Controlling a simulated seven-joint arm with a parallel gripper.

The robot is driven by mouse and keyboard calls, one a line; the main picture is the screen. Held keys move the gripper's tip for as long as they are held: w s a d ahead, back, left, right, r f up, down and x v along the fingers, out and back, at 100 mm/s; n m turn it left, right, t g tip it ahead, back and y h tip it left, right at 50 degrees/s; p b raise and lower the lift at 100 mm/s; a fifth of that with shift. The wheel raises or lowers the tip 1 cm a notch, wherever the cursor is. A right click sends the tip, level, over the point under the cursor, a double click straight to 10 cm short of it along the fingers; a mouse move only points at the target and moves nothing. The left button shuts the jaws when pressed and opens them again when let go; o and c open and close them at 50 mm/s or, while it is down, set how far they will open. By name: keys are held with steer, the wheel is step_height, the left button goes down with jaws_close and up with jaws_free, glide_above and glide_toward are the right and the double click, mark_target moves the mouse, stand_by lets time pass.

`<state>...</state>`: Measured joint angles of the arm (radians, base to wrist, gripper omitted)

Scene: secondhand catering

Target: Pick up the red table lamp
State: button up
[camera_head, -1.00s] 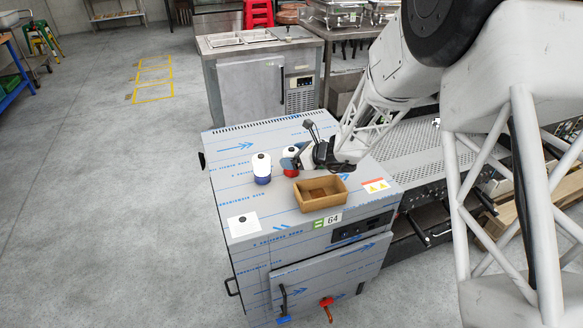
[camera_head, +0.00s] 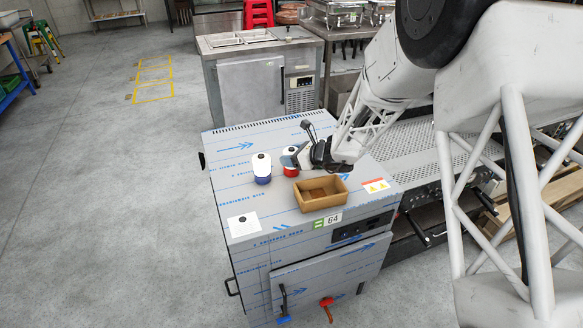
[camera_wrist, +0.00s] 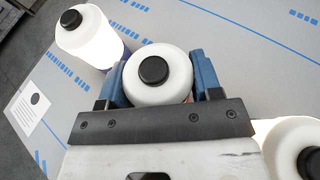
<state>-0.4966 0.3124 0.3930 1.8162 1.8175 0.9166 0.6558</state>
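The red table lamp (camera_head: 291,171) has a white rounded top and a red base, and stands on the film-covered steel cabinet top (camera_head: 230,190). In the wrist view its white top with a black cap (camera_wrist: 158,90) sits between my gripper's two blue fingers, with a sliver of red below. My gripper (camera_head: 293,160) reaches over it from the right and partly hides it. The fingers lie close along both sides of the lamp. I cannot tell whether they press on it.
A blue-based white lamp (camera_head: 262,167) stands just left of the red one. Another white lamp (camera_wrist: 293,148) is partly visible at the wrist view's right edge. A white card (camera_head: 243,224) lies at the front left.

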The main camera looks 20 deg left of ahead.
steer(key=c, duration=0.3)
steer(key=shift+c, duration=0.2)
steer(key=shift+r, duration=5.05)
